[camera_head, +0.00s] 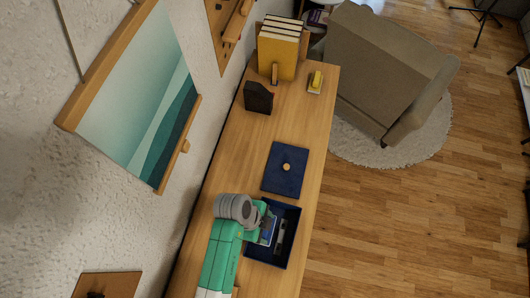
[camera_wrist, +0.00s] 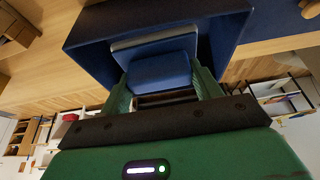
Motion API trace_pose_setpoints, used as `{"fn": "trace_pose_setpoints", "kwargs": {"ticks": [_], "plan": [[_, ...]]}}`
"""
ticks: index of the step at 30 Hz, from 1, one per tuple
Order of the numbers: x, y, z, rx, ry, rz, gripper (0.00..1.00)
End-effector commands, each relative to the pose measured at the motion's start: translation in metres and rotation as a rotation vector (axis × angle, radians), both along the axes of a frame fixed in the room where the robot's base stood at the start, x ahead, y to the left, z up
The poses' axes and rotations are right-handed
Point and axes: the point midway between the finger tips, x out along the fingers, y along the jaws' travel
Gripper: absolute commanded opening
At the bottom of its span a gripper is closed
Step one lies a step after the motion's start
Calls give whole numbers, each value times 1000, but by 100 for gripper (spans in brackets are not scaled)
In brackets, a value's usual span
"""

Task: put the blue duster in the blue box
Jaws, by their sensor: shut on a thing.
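The blue duster (camera_wrist: 165,70), with a grey layer along one side, is between the green fingers of my gripper (camera_wrist: 163,88) in the wrist view. My gripper (camera_head: 266,230) is shut on it. In the head view the duster (camera_head: 268,232) is mostly hidden by my arm. The dark blue box (camera_head: 294,248) is open on the piano top, and its wall (camera_wrist: 95,50) surrounds the duster in the wrist view. The duster is at the box's opening, over its left part; whether it touches the floor cannot be told.
A dark blue lid (camera_head: 283,182) with a round knob lies just beyond the box. A grey and black item (camera_head: 281,236) shows inside the box. Further along stand a dark block (camera_head: 258,97), a yellow item (camera_head: 316,80) and yellow books (camera_head: 279,52). A wall borders the left.

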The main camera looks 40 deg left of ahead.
Motion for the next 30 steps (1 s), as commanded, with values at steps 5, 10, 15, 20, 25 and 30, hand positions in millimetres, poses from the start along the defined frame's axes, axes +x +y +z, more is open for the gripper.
{"fn": "trace_pose_setpoints", "kwargs": {"ticks": [5,10,15,20,25,30], "plan": [[0,0,-22,0,-1,0,39],[0,0,-38,0,-1,0,39],[0,0,-55,0,-1,0,39],[0,0,-66,0,0,0,39],[0,0,-68,0,0,0,39],[0,0,-67,0,0,0,39]]}}
